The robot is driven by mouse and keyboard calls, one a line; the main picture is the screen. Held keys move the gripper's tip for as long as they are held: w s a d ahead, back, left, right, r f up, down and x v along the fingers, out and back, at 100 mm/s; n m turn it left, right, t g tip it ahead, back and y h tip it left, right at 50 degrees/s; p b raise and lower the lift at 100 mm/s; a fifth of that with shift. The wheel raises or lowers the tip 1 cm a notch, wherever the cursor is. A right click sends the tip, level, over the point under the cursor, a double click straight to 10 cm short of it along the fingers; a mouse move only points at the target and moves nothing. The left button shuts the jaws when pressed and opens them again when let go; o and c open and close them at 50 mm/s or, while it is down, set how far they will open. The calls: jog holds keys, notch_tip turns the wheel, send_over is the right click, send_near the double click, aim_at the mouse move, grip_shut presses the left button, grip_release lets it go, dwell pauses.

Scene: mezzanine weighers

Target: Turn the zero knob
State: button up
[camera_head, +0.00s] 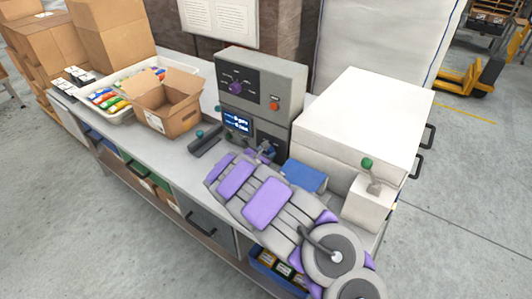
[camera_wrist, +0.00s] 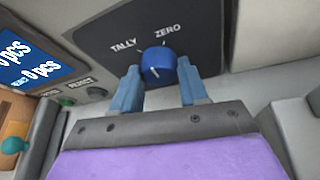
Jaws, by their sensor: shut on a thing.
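The blue knob (camera_wrist: 157,60) sits on a dark panel in the wrist view, below the printed labels TALLY and ZERO. It has a short white mark on its face; I cannot tell exactly which label the mark points to. My gripper (camera_wrist: 159,76) has one blue-grey finger on each side of the knob and is shut on it. In the head view my gripper (camera_head: 266,153) is at the lower front of the grey weigher console (camera_head: 262,72), and it largely hides the knob there. A display (camera_wrist: 27,62) reading "pcs" is left of the knob.
The console also carries a purple selector (camera_head: 235,87) and a red button (camera_head: 274,104). An open carton (camera_head: 167,103) and a tray (camera_head: 118,112) occupy the bench's left.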

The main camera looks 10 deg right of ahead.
jog(key=shift+a+r+n+g+h+p, duration=0.25)
jog(key=shift+n+p, duration=0.55)
jog(key=shift+p, duration=1.45)
jog(key=n+g+p, duration=0.1)
jog(key=p, duration=0.1)
jog(key=shift+w+h+p, duration=0.15)
jog(key=shift+h+p, duration=0.15)
jog(key=shift+h, duration=0.05)
jog(key=shift+a+f+n+g+h+p, duration=0.15)
jog(key=shift+n+g+h+p, duration=0.2)
jog(key=shift+n+h+p, duration=0.55)
jog(key=shift+n, duration=0.3)
jog(key=o, duration=1)
jog(key=shift+o, duration=0.2)
jog(key=p+v, duration=0.1)
jog(key=v, duration=1.6)
jog(key=shift+r+p, duration=0.35)
jog(key=shift+p, duration=0.05)
